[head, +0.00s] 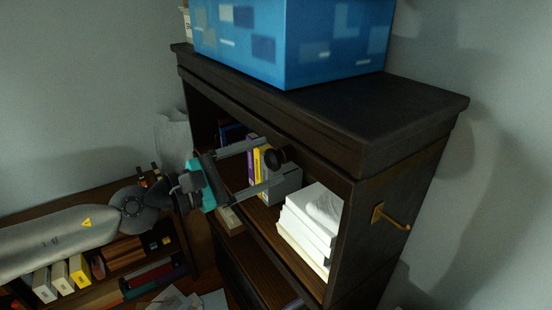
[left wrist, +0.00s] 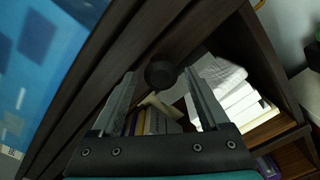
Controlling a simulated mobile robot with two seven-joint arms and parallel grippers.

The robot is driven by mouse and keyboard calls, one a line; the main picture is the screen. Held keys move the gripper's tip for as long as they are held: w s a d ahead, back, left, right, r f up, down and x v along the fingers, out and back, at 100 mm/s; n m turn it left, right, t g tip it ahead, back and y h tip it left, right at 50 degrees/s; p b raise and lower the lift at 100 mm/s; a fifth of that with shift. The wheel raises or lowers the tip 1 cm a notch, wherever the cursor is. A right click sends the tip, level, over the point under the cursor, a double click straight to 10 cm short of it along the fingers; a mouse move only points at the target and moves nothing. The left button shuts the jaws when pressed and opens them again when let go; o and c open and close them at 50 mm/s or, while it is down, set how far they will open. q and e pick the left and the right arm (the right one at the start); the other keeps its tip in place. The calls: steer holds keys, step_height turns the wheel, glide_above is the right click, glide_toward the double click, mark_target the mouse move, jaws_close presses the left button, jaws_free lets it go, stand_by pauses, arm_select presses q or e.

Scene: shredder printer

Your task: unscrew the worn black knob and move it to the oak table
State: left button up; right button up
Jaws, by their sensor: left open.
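The worn black knob (head: 275,158) is a dark round knob on the front of the dark wooden cabinet (head: 345,150), just under its top edge. My left gripper (head: 271,161) is open and empty, with one finger above the knob and one below it. In the left wrist view the knob (left wrist: 161,72) lies centred between the fingertips (left wrist: 160,74), with a gap on each side. The fingers do not appear to touch it. I cannot tell exactly how far the tips reach past it. My right gripper is not in view. I cannot make out an oak table.
A large blue box (head: 290,40) stands on the cabinet top. A stack of white paper (head: 310,225) and several books (head: 252,165) sit on the open shelf below the knob. A brass handle (head: 391,217) juts from the cabinet's right side. A low bookshelf (head: 185,235) is at the left.

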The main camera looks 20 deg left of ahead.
arm_select(q)
steer(key=m, duration=0.7)
steer(key=shift+p, duration=0.3)
steer(key=shift+w+d+r+p, duration=0.15)
steer(key=shift+w+r+p, duration=0.1)
steer(key=shift+w+p, duration=0.3)
steer(key=shift+w+d+p, duration=0.3)
steer(key=shift+w+p, duration=0.05)
steer(key=shift+p, duration=0.3)
steer(key=shift+w+d+f, duration=0.15)
steer(key=shift+d+f, duration=0.05)
